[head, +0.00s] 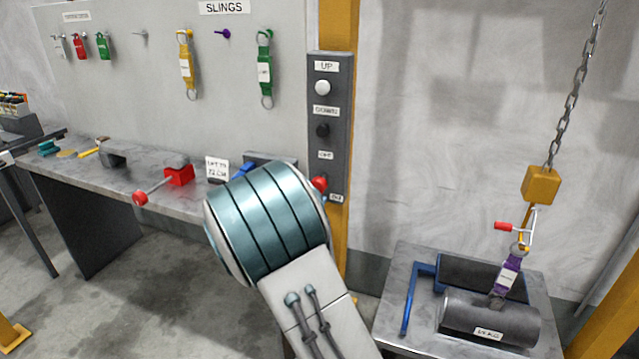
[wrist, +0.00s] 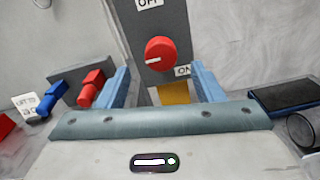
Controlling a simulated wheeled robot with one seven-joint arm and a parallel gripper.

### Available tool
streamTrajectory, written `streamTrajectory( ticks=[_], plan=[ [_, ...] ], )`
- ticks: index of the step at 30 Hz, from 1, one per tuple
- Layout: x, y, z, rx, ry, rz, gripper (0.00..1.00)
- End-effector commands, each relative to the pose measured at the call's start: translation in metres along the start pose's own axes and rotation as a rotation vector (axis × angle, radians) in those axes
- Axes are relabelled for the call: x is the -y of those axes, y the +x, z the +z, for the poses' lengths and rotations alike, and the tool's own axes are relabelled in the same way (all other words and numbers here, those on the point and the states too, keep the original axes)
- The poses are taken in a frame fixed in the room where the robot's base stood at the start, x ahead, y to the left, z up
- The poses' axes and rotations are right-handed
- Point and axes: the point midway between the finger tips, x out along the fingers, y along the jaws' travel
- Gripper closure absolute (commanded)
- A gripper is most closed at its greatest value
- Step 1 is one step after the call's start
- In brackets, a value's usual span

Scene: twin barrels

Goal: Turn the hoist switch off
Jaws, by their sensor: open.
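The hoist switch is a red round knob (wrist: 160,53) low on the dark control panel (head: 344,72), with an OFF label (wrist: 149,3) above it and an ON label (wrist: 183,71) at its lower right. A white mark shows at the knob's lower left in the wrist view. The red knob also shows in the head view (head: 320,184), partly behind my arm. My gripper (wrist: 162,82) is open, its two blue fingers spread below and to either side of the knob, apart from it. My arm hides the fingers almost wholly in the head view.
A workbench (head: 120,180) with a red clamp (head: 178,175) stands at left. At right, a yellow hook block (head: 541,185) hangs on a chain, with a purple sling (head: 508,275) reaching a dark barrel (head: 460,312) on a table. A yellow post (head: 350,240) stands behind the panel.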

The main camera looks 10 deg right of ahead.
Motion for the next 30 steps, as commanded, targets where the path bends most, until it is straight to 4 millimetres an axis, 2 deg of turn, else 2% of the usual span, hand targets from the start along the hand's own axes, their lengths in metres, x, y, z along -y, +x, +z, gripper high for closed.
streamTrajectory(
  ticks=[1, 6, 12, 17, 25, 30],
  plan=[
    [0.001, 0.013, 0.001, 0.002, -0.001, -0.004, 0.39],
    [0.001, 0.048, 0.001, 0.002, -0.001, -0.004, 0.39],
    [0.001, 0.074, 0.001, -0.001, 0.001, -0.002, 0.39],
    [0.001, 0.083, 0.000, -0.001, 0.002, -0.002, 0.39],
    [0.001, 0.083, 0.000, -0.001, 0.002, -0.001, 0.39],
    [0.001, 0.083, 0.000, -0.001, 0.002, -0.002, 0.83]
  ],
)
